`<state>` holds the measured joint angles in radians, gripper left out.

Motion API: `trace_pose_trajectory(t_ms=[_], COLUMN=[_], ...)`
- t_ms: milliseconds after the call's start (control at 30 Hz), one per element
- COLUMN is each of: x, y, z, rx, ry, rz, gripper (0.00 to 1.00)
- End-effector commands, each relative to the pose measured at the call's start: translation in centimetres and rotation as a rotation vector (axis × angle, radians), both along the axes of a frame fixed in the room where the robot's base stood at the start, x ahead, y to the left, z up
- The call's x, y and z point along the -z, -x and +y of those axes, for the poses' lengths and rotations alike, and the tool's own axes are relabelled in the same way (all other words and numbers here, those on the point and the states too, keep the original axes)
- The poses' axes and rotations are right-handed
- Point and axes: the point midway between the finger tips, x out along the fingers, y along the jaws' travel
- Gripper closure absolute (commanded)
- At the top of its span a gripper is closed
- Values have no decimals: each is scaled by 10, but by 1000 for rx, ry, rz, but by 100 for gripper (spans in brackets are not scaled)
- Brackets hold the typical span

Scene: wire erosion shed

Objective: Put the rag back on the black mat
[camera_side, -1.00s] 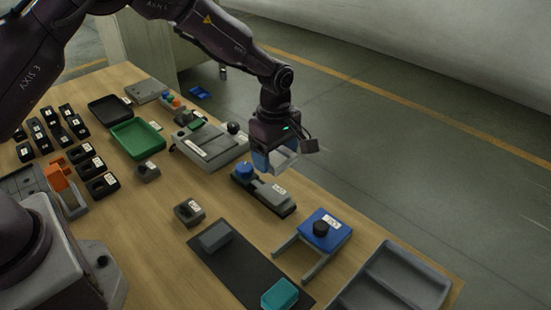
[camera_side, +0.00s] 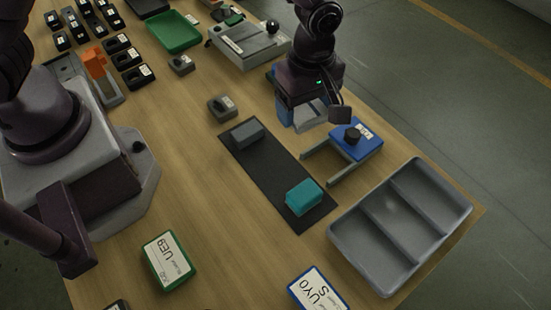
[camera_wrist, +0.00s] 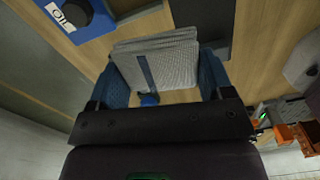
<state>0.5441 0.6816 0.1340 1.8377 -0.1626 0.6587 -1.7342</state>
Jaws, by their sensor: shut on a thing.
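The rag is a pale grey folded cloth (camera_wrist: 165,62), and it also shows in the side view (camera_side: 312,117). My gripper (camera_side: 304,116) is shut on it, with a blue finger on each side in the wrist view (camera_wrist: 162,78). It holds the rag above the table, just behind and right of the black mat. The black mat (camera_side: 272,165) lies flat on the table. A grey block (camera_side: 247,134) sits at its far end and a teal block (camera_side: 304,196) at its near end. The mat's middle is bare.
A blue fixture with a black knob and grey prongs (camera_side: 368,147) stands right of the mat, close to my gripper. A grey compartment tray (camera_side: 345,236) is nearer and further right. A small grey labelled holder (camera_side: 222,108) stands beyond the mat's far end. Wood left of the mat is clear.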

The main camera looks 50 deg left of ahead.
Motion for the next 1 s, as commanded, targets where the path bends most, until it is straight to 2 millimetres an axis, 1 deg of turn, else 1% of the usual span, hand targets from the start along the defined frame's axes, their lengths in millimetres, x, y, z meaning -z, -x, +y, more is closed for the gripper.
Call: trace_pose_trajectory(t_ms=[33,100,200,300,367,467,533,667,900,1000], x=[3,8,15,22,28,44,55,68,99,103], y=[20,41,62,72,73,70,70,69,69,69], z=[-4,-6,-2,6,7,7,6,6,6,5], rx=[0,-15,-55,-105,-130,-149,-149,-147,-147,-146], ry=[-4,-6,-10,-13,-11,-6,-6,-6,-6,-4], rz=[5,3,-1,-8,-17,-29,-28,-30,-28,-31], gripper=[48,48,48,48,48,48,48,48,48,48])
